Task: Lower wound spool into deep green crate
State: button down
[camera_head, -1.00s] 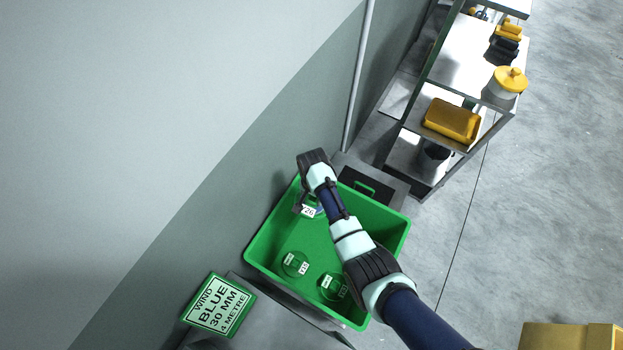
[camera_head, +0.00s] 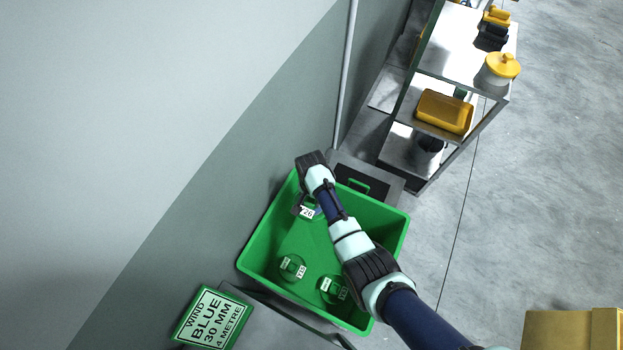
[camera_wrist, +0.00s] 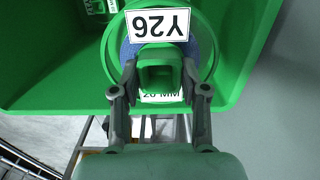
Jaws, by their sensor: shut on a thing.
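The deep green crate (camera_head: 262,222) stands open below my arm. My gripper (camera_wrist: 159,78) is shut on the green hub of the wound spool (camera_wrist: 205,50), which carries blue webbing and a white label reading Y26. In the head view the spool's label (camera_head: 307,212) shows at the crate's upper left corner, mostly behind my wrist. The spool is over the crate's opening; I cannot tell its height above the floor. Two other green labelled spools, one at the lower left (camera_head: 292,267) and one at the lower right (camera_head: 333,289), lie on the crate floor.
A green-edged sign (camera_head: 212,318) reading WIND BLUE 30 MM 4 METRE stands at the crate's lower left. The wall runs along the left. A shelf rack (camera_head: 445,112) with yellow containers stands at the upper right. A yellow box (camera_head: 570,330) is at lower right. The crate's middle is clear.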

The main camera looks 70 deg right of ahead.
jog(key=shift+f+b, duration=18.8)
jog(key=shift+f, duration=0.65)
jog(key=c, duration=0.5)
grip_release()
notch_tip(320, 180, up, 12)
jog(key=shift+r, duration=0.1)
